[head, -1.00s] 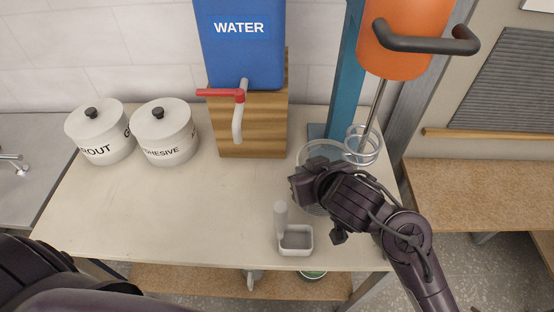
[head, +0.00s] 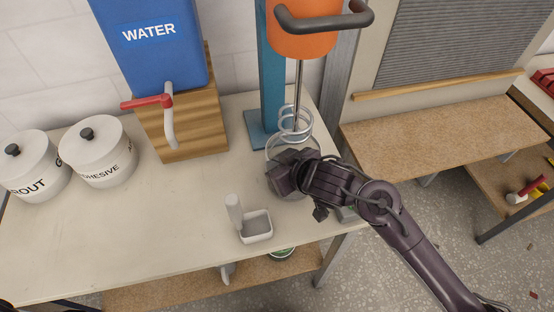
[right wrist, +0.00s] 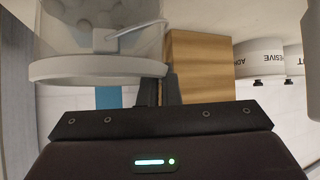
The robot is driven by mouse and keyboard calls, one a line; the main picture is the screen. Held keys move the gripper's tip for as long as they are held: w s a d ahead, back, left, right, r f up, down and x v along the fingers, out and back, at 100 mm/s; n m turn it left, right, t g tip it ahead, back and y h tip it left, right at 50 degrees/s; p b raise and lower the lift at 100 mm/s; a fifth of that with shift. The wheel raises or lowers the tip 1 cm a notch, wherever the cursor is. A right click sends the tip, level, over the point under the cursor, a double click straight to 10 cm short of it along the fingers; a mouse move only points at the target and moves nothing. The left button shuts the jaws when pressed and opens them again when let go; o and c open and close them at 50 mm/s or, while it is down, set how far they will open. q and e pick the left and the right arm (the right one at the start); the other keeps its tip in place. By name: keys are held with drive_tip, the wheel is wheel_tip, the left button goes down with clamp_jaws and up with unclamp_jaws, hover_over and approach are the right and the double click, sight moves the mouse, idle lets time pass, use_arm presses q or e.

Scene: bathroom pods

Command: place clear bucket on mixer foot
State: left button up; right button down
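The clear bucket (head: 274,150) is at the right end of the worktable, just in front of the mixer, and is partly hidden by my right gripper (head: 282,178). The mixer has an orange head (head: 303,42), a coiled whisk (head: 295,122), a blue column and a blue foot (head: 258,132) on the table. The whisk overlaps the bucket's far side in the head view. In the right wrist view the bucket (right wrist: 100,68) fills the upper left, and my right fingers (right wrist: 160,90) are closed at its rim. Whether the bucket touches the table is hidden. My left gripper is out of view.
A blue water tank (head: 150,60) with a red tap (head: 148,102) stands on a wooden block left of the mixer. Grout (head: 30,165) and adhesive (head: 98,152) pots are further left. A small tray with an upright handle (head: 256,226) sits near the front edge.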

drive_tip(key=shift+a+r, duration=0.1)
drive_tip(key=c, duration=1.6)
unclamp_jaws()
drive_tip(key=shift+s, duration=0.1)
drive_tip(key=shift+c, duration=0.2)
drive_tip(key=p+v, duration=0.3)
drive_tip(key=v, duration=0.9)
